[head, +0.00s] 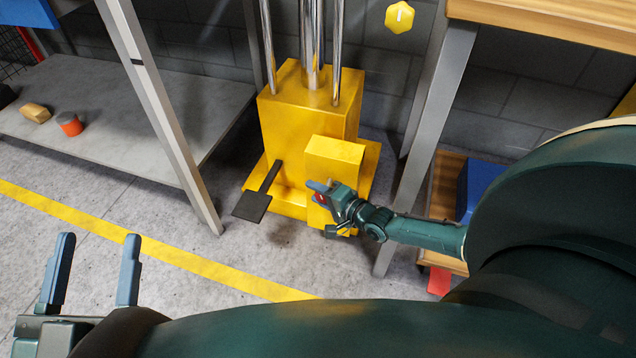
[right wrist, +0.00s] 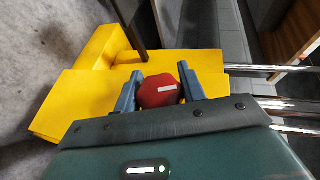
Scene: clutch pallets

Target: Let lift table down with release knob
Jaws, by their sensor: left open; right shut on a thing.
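The yellow base of the lift table (head: 300,125) stands on the floor with chrome columns (head: 313,45) rising from it. A smaller yellow box (head: 335,160) is on its front, and a black pedal (head: 254,204) sticks out to the left. The red release knob (head: 321,199) is mostly hidden by my right gripper (head: 325,192). In the right wrist view the red knob (right wrist: 158,91) with a white mark sits between both fingers of my right gripper (right wrist: 160,90), which is shut on it. My left gripper (head: 95,265) is open and empty at the lower left, away from the lift.
A grey shelf (head: 215,105) at left holds a small orange-red item (head: 69,124) and a wooden block (head: 35,112). A metal table leg (head: 430,130) stands close right of the lift. A blue bin (head: 472,185) is behind my right arm. A yellow line crosses clear floor.

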